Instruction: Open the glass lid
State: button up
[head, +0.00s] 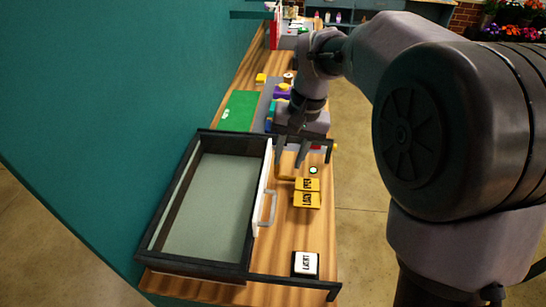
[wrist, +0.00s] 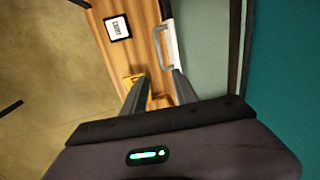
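The glass lid (head: 210,200) is a pale pane in a black frame, lying flat over a case at the left of the counter. A white strip with a grey loop handle (head: 268,208) runs along its right side. The handle (wrist: 162,50) also shows in the wrist view, ahead of my fingers and beside the pane (wrist: 208,50). My gripper (head: 290,165) is at the far end of the white strip, apart from the handle. Its two fingers (wrist: 162,77) are spread with nothing seen between them that they grip.
Yellow labelled blocks (head: 307,193) lie right of the lid, and a white-faced "LIGHT" block (head: 305,263) sits near the front. Black rails (head: 293,284) extend right from the case. A green mat (head: 238,110) lies behind. A teal wall (head: 110,90) stands close on the left.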

aim_at(274, 206)
jog(key=a+f+b, duration=0.1)
jog(key=f, duration=0.4)
jog(key=a+f+b, duration=0.1)
jog(key=f, duration=0.5)
jog(key=a+f+b, duration=0.1)
jog(key=f+b, duration=0.1)
jog(key=f, duration=0.3)
jog(key=shift+s+a+f, duration=0.1)
jog(key=shift+s+f, duration=0.15)
jog(key=shift+f, duration=0.15)
grip_shut()
dwell(0.3)
